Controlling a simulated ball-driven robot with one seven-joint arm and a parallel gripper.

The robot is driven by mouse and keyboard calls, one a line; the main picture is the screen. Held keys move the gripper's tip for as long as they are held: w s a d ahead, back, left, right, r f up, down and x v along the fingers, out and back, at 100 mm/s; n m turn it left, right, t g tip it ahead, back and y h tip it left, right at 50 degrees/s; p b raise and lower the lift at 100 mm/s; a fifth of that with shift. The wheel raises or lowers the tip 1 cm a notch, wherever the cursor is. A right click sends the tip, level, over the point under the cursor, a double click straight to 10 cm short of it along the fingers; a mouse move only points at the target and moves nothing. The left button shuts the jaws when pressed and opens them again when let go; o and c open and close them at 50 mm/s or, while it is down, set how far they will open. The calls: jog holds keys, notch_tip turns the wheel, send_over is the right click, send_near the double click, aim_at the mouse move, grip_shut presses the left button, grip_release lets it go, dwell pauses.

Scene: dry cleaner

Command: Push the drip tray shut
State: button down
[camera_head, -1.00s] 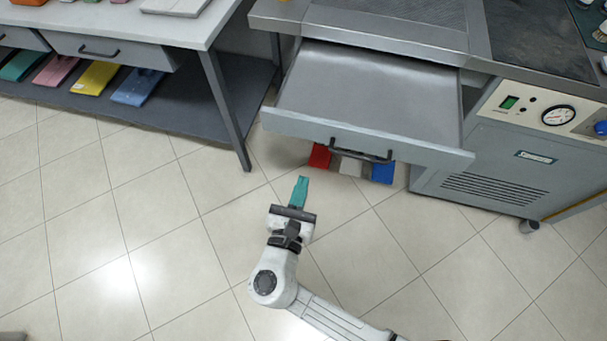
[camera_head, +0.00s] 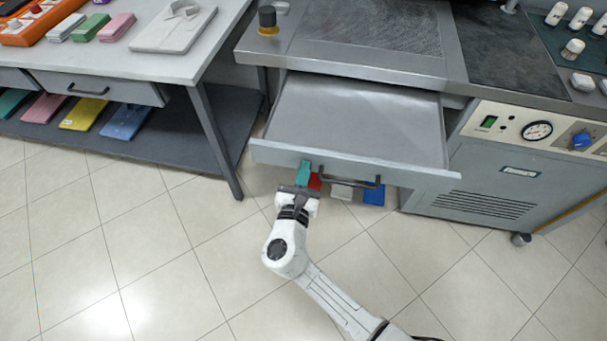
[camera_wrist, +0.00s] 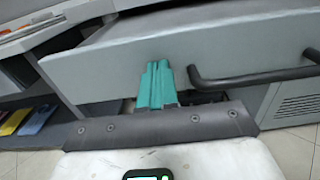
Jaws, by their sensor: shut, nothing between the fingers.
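The drip tray (camera_head: 355,112) is a wide grey drawer that stands pulled out from under the steel worktop. Its front panel (camera_head: 400,171) carries a dark bar handle (camera_head: 350,178), which also shows in the wrist view (camera_wrist: 255,76). My gripper (camera_head: 304,172) has teal fingers, shut and empty, just left of the handle at the panel. In the wrist view the fingertips (camera_wrist: 158,70) overlap the front panel (camera_wrist: 140,45), left of the handle's left end. I cannot tell whether they touch it.
A table (camera_head: 150,65) with a shelf of folded cloths stands to the left. The machine's control panel (camera_head: 540,132) is to the right. Red, white and blue (camera_head: 374,195) items sit below the tray. The tiled floor (camera_head: 150,260) in front is clear.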

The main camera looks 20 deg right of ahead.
aim_at(325, 87)
jog(key=shift+w, duration=0.1)
jog(key=b+x, duration=0.8)
jog(key=x, duration=0.6)
jog(key=b+x, duration=0.9)
jog(key=x, duration=0.5)
jog(key=shift+w+d+f, duration=0.2)
jog(key=shift+w+d, duration=0.05)
jog(key=shift+d, duration=0.05)
jog(key=shift+w+d+r+b, duration=0.1)
jog(key=shift+w+d+b, duration=0.2)
jog(key=shift+w+b, duration=0.2)
jog(key=shift+r, duration=0.3)
